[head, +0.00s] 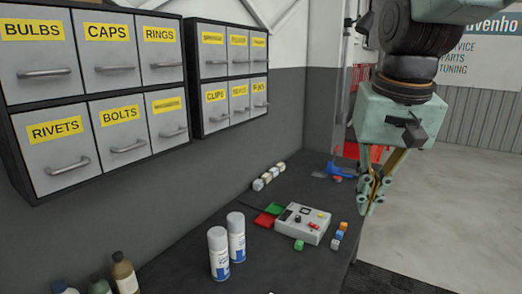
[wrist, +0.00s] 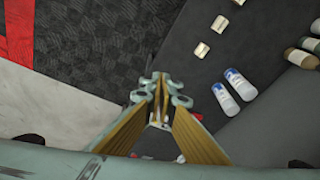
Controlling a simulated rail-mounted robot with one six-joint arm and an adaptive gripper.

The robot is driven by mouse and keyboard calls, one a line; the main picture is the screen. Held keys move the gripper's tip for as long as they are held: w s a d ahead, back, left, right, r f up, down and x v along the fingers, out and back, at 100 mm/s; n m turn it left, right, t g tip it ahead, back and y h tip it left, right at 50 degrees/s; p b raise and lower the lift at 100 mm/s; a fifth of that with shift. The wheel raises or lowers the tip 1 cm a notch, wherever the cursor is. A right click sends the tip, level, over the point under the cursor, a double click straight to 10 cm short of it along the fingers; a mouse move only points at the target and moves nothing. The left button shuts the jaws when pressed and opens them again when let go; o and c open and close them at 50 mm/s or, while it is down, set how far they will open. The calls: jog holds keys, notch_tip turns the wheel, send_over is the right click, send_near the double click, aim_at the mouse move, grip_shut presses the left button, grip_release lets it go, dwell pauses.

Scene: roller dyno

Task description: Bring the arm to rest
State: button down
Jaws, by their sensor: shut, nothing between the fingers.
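My gripper (head: 370,207) hangs pointing down at the right in the head view, in front of the right end of the dark bench. Its fingers are shut and hold nothing. In the wrist view my gripper (wrist: 160,80) also shows with its fingertips together, above the edge between the bench and the dark floor mat. My arm comes down from the top right of the head view.
The bench (head: 185,255) carries a control box (head: 303,224), small cubes (head: 299,245), two spray cans (head: 218,254) and a blue tool (head: 340,171). Labelled drawer cabinets (head: 95,100) hang on the wall. Floor (head: 450,200) at the right is clear.

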jog(key=s+f+n+b, duration=0.1)
jog(key=s+f+b, duration=0.1)
jog(key=s, duration=0.9)
jog(key=s+f+n+t+b, duration=0.1)
jog(key=s+f, duration=0.3)
jog(key=s, duration=0.8)
jog(key=shift+a+f+b, duration=0.35)
jog(key=shift+a+f, duration=0.05)
jog(key=c, duration=3.3)
grip_release()
jog(key=shift+c, duration=0.2)
